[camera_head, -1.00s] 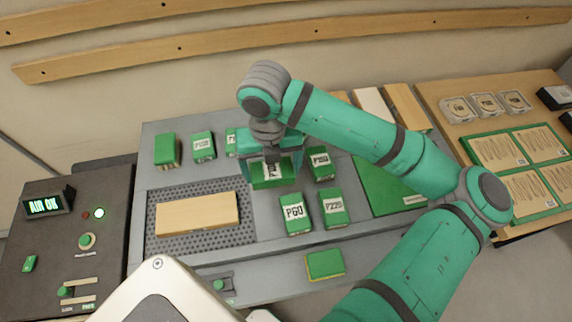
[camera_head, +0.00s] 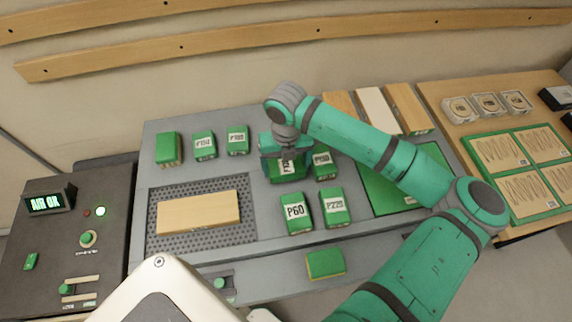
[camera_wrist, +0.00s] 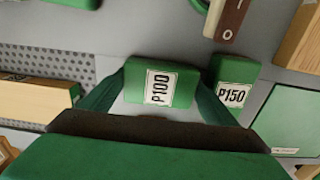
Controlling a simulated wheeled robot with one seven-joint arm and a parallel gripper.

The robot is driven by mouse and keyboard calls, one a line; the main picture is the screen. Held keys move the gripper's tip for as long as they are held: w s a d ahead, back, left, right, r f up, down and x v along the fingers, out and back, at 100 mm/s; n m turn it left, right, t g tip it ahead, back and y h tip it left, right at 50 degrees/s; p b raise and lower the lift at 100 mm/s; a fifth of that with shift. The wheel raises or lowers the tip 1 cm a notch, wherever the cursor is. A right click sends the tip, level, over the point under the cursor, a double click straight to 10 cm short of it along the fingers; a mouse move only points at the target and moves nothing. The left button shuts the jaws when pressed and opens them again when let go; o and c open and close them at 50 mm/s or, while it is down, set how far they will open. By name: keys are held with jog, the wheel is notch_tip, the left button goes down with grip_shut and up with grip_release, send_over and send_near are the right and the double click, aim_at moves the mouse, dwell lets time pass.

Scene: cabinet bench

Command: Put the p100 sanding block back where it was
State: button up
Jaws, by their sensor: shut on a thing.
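The green P100 sanding block (camera_wrist: 160,85) is between the two fingers of my gripper (camera_wrist: 162,95) in the wrist view, its white label readable. In the head view my gripper (camera_head: 284,165) is shut on the P100 block (camera_head: 287,173), partly hiding it. The block is close beside the P150 block (camera_head: 325,166), on its left; the P150 block also shows in the wrist view (camera_wrist: 233,88). I cannot tell whether the held block touches the bench top (camera_head: 262,205).
The P60 block (camera_head: 296,212) and P220 block (camera_head: 335,207) stand in front. More green blocks (camera_head: 204,146) stand behind on the left. A wooden board (camera_head: 198,212) lies on the perforated plate (camera_head: 247,232). A green-yellow block (camera_head: 325,263) lies near the front edge.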

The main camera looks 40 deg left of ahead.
aim_at(286, 165)
jog(key=o, duration=0.7)
jog(key=shift+f, duration=0.1)
notch_tip(286, 165, up, 12)
jog(key=shift+r, duration=0.2)
dwell(0.6)
